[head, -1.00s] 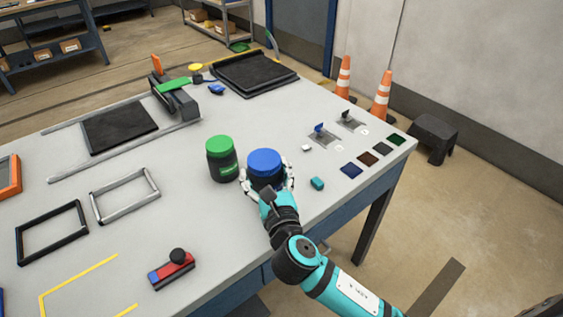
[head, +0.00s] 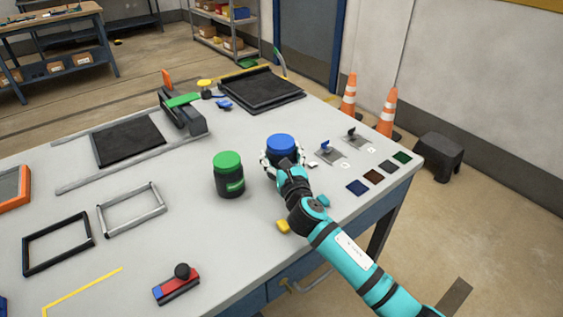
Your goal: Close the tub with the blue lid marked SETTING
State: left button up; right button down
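The tub with the blue lid (head: 281,144) is near the middle of the table. The lid sits on top, but I cannot read its marking or tell how tightly it is seated. My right gripper (head: 283,160) has its fingers around the tub from both sides and appears shut on it. The gripper hides most of the tub's body, and I cannot tell whether its base touches the table. A dark tub with a green lid (head: 228,173) stands upright to the left. My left gripper is not in view.
A yellow block (head: 283,226) and a partly hidden teal block (head: 322,201) lie near my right arm. Small switches (head: 328,152) and coloured squares (head: 373,177) are to the right. Frames (head: 131,208) and a red-blue block (head: 176,288) lie left and front.

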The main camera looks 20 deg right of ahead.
jog(key=shift+w+d, duration=0.3)
jog(key=shift+w, duration=0.45)
jog(key=shift+f+b, duration=0.55)
jog(key=shift+f, duration=1.2)
jog(key=shift+f, duration=0.1)
jog(key=shift+f, duration=0.15)
grip_release()
jog(key=shift+s, duration=0.1)
